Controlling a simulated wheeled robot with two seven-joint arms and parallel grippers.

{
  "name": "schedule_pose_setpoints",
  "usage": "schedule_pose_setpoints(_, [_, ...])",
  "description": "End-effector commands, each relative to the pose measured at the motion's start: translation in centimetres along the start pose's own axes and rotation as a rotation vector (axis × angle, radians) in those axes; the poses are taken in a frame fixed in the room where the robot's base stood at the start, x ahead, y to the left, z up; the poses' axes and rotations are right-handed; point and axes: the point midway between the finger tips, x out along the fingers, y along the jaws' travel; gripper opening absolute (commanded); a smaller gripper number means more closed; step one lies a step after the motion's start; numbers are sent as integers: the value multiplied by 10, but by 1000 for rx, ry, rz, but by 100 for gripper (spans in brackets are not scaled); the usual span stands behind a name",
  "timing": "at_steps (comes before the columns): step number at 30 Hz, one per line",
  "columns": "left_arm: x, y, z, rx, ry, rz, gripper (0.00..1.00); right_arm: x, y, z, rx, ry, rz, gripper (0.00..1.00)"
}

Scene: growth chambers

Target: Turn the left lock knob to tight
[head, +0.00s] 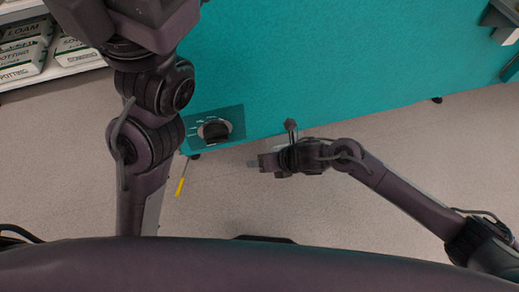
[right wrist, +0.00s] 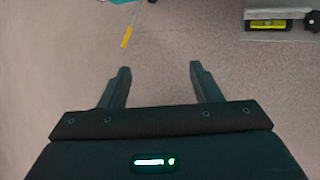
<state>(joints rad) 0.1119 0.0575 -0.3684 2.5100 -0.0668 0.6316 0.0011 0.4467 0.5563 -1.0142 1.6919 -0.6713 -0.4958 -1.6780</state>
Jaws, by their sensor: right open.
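A black round knob (head: 215,131) sits on a dark teal plate with white markings, low on the teal cabinet. I cannot read its setting or tell whether it is the left lock knob. My right gripper (head: 252,164) is below and right of this knob, apart from it. In the right wrist view its two fingers (right wrist: 161,75) stand apart with nothing between them. A black knob-like part (right wrist: 312,22) shows at the upper right edge there, cut off by the frame. My left arm rises past the top left; its gripper is out of view.
The teal cabinet (head: 330,60) fills the upper middle. A shelf with bagged potting soil (head: 22,55) is at upper left. A yellow-ended thin item (head: 180,187) is below the knob. A grey ledge with a yellow-green vial (right wrist: 268,25) is at upper right. Bare floor (head: 390,150) is open.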

Motion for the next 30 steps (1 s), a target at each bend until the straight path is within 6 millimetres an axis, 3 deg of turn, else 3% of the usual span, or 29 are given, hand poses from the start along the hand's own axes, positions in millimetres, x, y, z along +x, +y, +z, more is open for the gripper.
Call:
schedule_pose_setpoints(3, [17,-3,1,0,0,0,37,-12,17,10,166,-35,-6,58])
schedule_pose_setpoints(9, [25,-4,2,0,0,0,37,-19,24,16,329,-69,-17,58])
schedule_pose_setpoints(19, [25,-4,2,0,0,0,37,-19,25,18,358,-76,-18,58])
schedule_pose_setpoints(22, [25,-4,2,0,0,0,37,-19,25,17,357,-75,-18,45])
schedule_pose_setpoints(24, [24,-4,2,0,0,0,37,-19,25,17,356,-75,-18,45])
schedule_pose_setpoints(27, [18,-3,1,4,5,1,37,-10,18,15,339,-83,-15,45])
schedule_pose_setpoints(30, [2,-1,-4,17,22,4,37,12,2,10,276,-107,2,45])
